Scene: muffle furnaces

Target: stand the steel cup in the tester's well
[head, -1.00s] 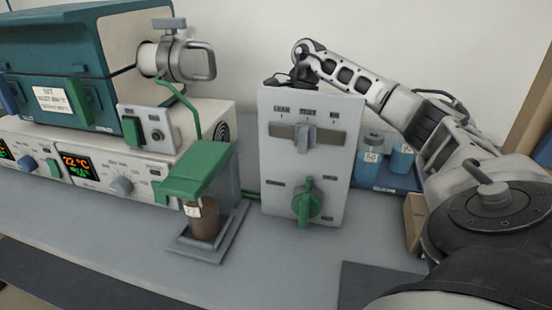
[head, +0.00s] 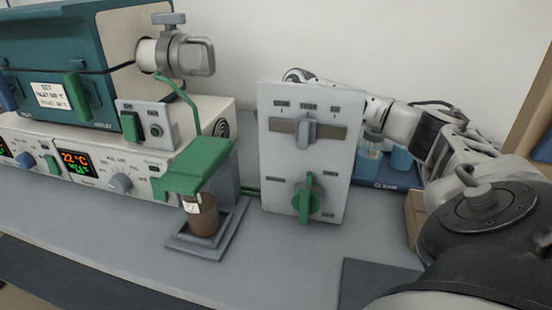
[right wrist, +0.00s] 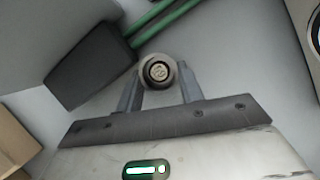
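In the right wrist view a small round brownish-grey metal piece, apparently the steel cup (right wrist: 160,71), shows end-on with a dark ring and a pale centre. My right gripper (right wrist: 160,85) has its two fingers against opposite sides of it and looks shut on it. In the head view the right arm reaches in from the right behind the upright white panel, which hides the gripper and the cup. I cannot make out a well. My left gripper is not in view.
The white panel (head: 340,170) with a grey switch and green knob stands mid-bench. Left of it is a green-topped stand (head: 198,165) holding a brown jar (head: 202,222). A teal furnace (head: 60,50) is at left. Blue-filled jars (head: 401,158) stand behind right.

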